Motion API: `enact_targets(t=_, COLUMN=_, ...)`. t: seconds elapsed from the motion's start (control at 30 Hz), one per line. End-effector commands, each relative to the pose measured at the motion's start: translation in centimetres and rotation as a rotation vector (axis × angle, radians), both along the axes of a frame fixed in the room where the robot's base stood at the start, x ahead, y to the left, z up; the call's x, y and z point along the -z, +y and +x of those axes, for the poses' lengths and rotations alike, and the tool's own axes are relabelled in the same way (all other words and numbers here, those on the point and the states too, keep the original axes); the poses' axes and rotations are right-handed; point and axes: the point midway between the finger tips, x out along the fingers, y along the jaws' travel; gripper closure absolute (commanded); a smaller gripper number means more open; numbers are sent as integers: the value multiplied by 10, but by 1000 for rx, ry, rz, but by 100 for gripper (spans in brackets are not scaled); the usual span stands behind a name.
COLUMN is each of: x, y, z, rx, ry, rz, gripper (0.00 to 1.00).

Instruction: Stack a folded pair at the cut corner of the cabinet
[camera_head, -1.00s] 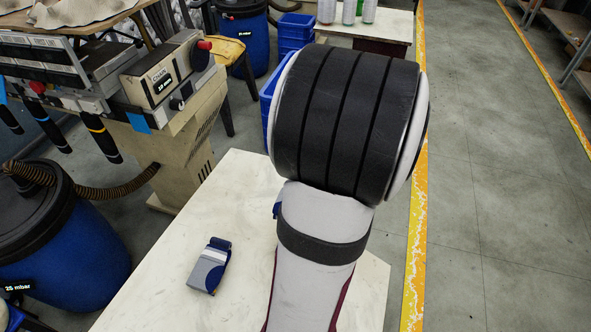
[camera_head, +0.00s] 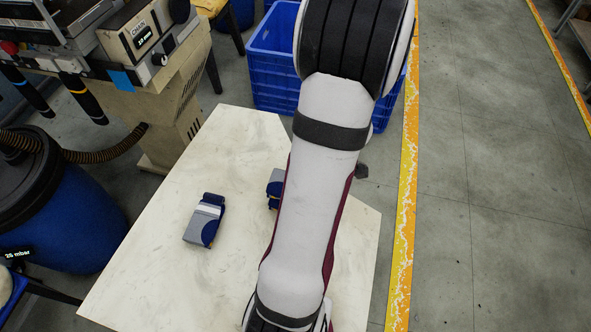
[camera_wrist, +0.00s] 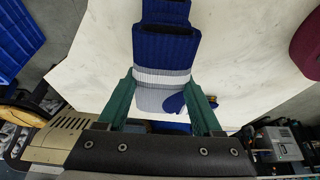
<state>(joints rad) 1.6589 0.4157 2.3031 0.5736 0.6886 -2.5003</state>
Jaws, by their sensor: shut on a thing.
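My gripper (camera_wrist: 160,78) is shut on a folded sock pair (camera_wrist: 163,55) with a blue ribbed cuff, a white band and a grey part, between its green fingers. Another blue cuff shows just beyond it in the wrist view; I cannot tell which pair it belongs to. In the head view a folded grey, white and blue pair (camera_head: 205,220) lies alone on the pale cabinet top (camera_head: 150,260). Blue and grey sock parts (camera_head: 273,189) show beside my arm, which hides the rest. My arm also covers part of the slanted cut edge, and my gripper is hidden in the head view.
A blue crate (camera_head: 272,55) stands on the floor behind the cabinet. A machine (camera_head: 140,40) and a blue drum (camera_head: 60,220) stand to the left. The cabinet top left of the lone pair is clear.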

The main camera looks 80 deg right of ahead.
Motion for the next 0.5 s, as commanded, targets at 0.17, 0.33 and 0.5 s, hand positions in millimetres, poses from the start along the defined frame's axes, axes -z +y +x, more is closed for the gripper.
enact_targets(t=0.17, x=14, y=0, z=0, rx=1, ry=0, rz=1, gripper=100)
enact_targets(t=0.33, x=17, y=0, z=0, rx=1, ry=0, rz=0, gripper=100)
enact_targets(t=0.5, x=17, y=0, z=0, rx=1, ry=0, rz=0, gripper=28)
